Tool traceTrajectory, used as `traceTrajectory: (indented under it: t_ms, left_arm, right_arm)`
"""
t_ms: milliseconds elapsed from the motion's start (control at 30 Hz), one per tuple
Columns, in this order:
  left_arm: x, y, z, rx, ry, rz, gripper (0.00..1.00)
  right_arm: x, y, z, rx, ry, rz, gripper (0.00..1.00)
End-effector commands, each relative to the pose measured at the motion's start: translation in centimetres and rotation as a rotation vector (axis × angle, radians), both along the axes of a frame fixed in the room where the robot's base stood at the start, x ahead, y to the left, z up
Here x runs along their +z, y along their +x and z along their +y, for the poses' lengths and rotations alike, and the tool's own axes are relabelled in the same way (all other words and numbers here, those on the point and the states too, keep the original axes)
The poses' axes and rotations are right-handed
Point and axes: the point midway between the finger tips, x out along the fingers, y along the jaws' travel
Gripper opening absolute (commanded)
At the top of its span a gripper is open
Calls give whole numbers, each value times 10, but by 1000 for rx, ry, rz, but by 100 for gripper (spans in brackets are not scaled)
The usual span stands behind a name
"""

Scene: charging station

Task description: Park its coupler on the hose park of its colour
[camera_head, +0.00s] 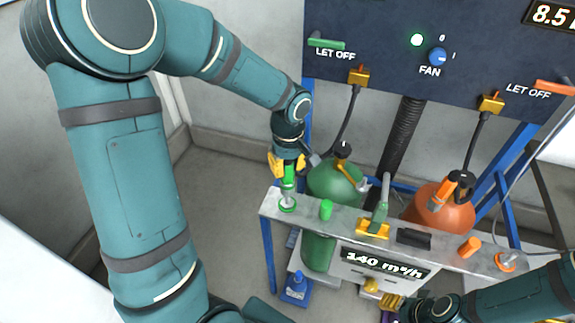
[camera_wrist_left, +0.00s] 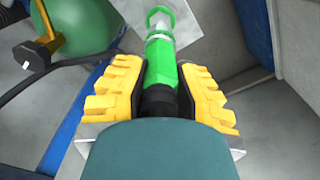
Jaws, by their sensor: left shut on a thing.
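My left gripper (camera_head: 288,165) is shut on a green coupler (camera_head: 288,182), which hangs roughly upright with its nose down. The green hose park (camera_head: 287,204), a green ring on the left end of the grey shelf, is directly below it. The nose is at or just above the ring; I cannot tell if it touches. In the left wrist view the coupler (camera_wrist_left: 162,70) sits between both yellow fingers (camera_wrist_left: 160,100), its pale nose pointing away. The orange hose park (camera_head: 506,262) is at the shelf's right end. My right gripper (camera_head: 390,302) is low in front of the shelf, its fingertips unclear.
The grey shelf (camera_head: 345,222) also carries a green peg (camera_head: 326,209), a yellow holder (camera_head: 373,229) and an orange peg (camera_head: 469,247). A green tank (camera_head: 334,182) and an orange tank (camera_head: 435,205) stand behind it. A dark panel (camera_head: 380,45) rises at the back. Floor left of the shelf is clear.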

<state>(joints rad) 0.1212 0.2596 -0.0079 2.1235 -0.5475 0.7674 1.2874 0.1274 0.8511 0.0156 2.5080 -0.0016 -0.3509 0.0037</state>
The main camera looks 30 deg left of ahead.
Motion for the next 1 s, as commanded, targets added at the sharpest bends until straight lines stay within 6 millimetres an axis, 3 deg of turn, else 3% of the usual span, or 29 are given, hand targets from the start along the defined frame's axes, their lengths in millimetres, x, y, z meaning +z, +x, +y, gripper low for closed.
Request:
traceTrajectory:
  t_ms: [1000]
  left_arm:
    - [-5,0,0,0,0,-1,0]
  right_arm:
    - [-7,0,0,0,0,0,47]
